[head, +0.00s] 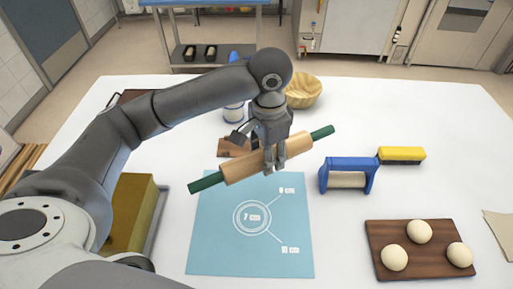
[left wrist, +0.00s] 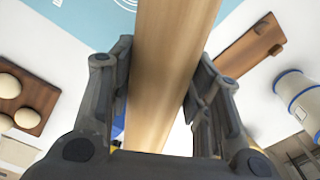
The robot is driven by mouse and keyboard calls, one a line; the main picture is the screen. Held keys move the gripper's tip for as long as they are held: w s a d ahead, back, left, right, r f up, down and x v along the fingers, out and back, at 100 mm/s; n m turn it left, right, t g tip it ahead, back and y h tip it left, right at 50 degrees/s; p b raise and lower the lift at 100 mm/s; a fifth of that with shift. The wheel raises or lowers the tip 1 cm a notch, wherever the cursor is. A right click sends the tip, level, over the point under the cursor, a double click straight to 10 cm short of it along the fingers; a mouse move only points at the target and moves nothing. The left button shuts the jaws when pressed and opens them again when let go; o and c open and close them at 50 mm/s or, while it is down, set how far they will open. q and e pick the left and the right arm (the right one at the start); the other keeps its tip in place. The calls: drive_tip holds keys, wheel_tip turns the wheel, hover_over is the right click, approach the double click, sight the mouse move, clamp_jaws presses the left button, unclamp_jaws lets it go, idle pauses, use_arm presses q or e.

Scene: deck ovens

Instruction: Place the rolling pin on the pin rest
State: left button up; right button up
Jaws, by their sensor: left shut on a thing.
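The rolling pin (head: 240,170), pale wood with green handles, is held level above the table, slanting across the picture. My left gripper (head: 271,168) is shut around its barrel near the middle. In the left wrist view the barrel (left wrist: 168,60) runs between the two fingers of my left gripper (left wrist: 160,100). A low brown wooden piece (head: 232,148) lies on the table behind the pin, partly hidden by it and the gripper. It also shows in the left wrist view (left wrist: 245,50). It may be the pin rest, but I cannot tell for sure. My right gripper is out of view.
A blue mat (head: 218,245) lies below the pin. A blue-framed tool (head: 350,162), a yellow-topped brush (head: 402,154) and a dark board (head: 420,273) with dough balls are to the right. A wicker basket (head: 304,91) and a white-and-blue jar (head: 234,113) stand behind.

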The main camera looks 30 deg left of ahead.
use_arm(q)
drive_tip(key=w+m, duration=0.4)
drive_tip(key=m, duration=0.1)
drive_tip(key=shift+w+d+m+b, duration=0.2)
drive_tip(key=shift+w+m+b, duration=0.1)
drive_tip(key=shift+w, duration=0.05)
drive_tip(key=w+a+f, duration=0.2)
drive_tip(key=a+f, duration=0.1)
drive_tip(key=w+a+f+p, duration=0.1)
drive_tip(key=w+a+f, duration=0.2)
drive_tip(key=w+a+f+p, duration=0.1)
drive_tip(key=w+a+f, duration=0.1)
drive_tip(key=w+a, duration=0.1)
drive_tip(key=shift+w+a+f, duration=0.2)
drive_tip(key=shift+a+f, duration=0.2)
drive_tip(key=shift+a, duration=0.15)
drive_tip(key=shift+w+a+f, duration=0.2)
drive_tip(key=shift+a+f, duration=0.05)
drive_tip(key=shift+f, duration=0.15)
drive_tip(key=shift+a+f+p, duration=0.1)
drive_tip(key=shift+f+p, duration=0.2)
drive_tip(key=shift+f, duration=1.4)
drive_tip(key=shift+f, duration=0.1)
drive_tip(key=o, duration=1.3)
drive_tip(key=shift+o, duration=0.2)
